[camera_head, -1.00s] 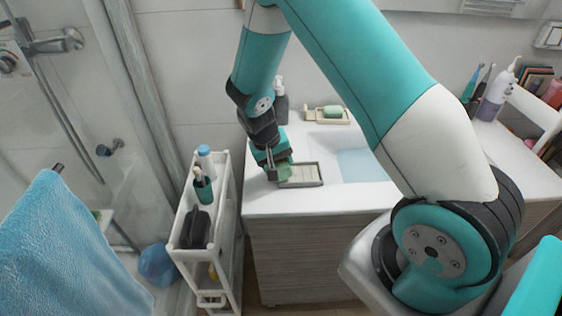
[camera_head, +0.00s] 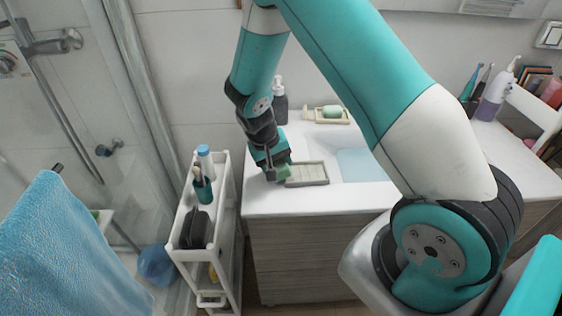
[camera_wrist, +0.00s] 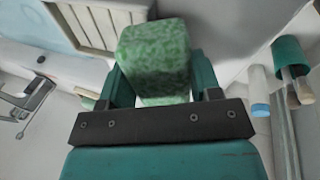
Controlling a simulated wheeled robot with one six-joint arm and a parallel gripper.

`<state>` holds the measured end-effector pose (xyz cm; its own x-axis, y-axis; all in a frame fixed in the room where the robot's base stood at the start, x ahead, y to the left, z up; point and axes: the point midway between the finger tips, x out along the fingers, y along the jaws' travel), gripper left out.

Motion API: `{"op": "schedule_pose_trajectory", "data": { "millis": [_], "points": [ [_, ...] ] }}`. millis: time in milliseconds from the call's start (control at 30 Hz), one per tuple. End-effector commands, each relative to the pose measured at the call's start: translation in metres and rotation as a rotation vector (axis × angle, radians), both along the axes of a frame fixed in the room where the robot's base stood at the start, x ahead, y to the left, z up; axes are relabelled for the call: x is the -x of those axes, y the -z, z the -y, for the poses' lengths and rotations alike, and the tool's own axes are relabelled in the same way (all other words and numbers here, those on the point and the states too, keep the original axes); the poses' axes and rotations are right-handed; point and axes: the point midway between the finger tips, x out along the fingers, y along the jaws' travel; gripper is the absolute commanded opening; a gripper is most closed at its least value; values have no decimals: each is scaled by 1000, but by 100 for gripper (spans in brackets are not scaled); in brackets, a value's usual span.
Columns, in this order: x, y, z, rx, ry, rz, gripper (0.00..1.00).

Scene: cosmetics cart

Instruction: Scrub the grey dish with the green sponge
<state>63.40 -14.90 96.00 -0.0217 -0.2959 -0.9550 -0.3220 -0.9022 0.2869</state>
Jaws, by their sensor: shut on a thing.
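The green sponge (camera_wrist: 155,55) is held between the fingers of my gripper (camera_wrist: 158,85), which is shut on it. In the head view my gripper (camera_head: 279,176) points down at the front left of the counter, with a bit of the sponge (camera_head: 285,172) showing between its fingers. The grey dish (camera_head: 307,173), a shallow rectangular tray with ribs, lies on the counter just right of the sponge. In the wrist view the dish (camera_wrist: 92,22) is at the upper left, beside the sponge. Whether the sponge touches the dish's left edge is unclear.
A soap dish with a green soap (camera_head: 332,111) and a dark pump bottle (camera_head: 279,103) stand at the back. The basin (camera_head: 360,165) is right of the dish. A white cart (camera_head: 226,215) with bottles stands left of the counter. A blue towel (camera_head: 62,245) hangs front left.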

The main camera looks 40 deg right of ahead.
Motion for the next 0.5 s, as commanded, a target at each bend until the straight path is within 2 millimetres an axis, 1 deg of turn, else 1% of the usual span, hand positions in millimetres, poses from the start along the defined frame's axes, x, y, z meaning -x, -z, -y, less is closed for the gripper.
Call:
{"op": "schedule_pose_trajectory", "data": {
  "millis": [400, 500],
  "points": [
    [12, 5, 18, 0, 3, -2, 39],
    [13, 5, 19, 0, 1, -2, 39]
  ]
}}
